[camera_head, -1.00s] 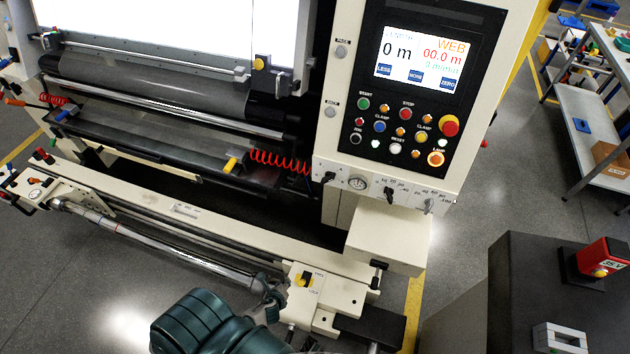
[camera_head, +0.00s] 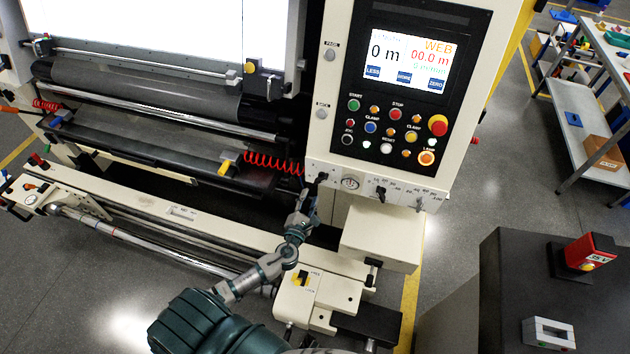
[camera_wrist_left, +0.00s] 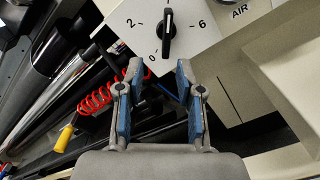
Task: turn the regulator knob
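The regulator knob (camera_head: 321,178) is a small black bar knob at the lower left of the cream control panel (camera_head: 335,165). In the left wrist view the knob (camera_wrist_left: 168,36) stands upright on a white dial plate (camera_wrist_left: 195,28) marked 0, 2 and 6. My left gripper (camera_head: 308,197) is just below the knob in the head view. In the left wrist view my left gripper (camera_wrist_left: 159,70) is open, with a blue-padded finger on each side and nothing between them. The knob lies beyond the fingertips, apart from them. My right gripper is not in view.
A red coiled hose (camera_wrist_left: 97,95) hangs at the left. A cream box (camera_head: 378,238) juts out below the panel.

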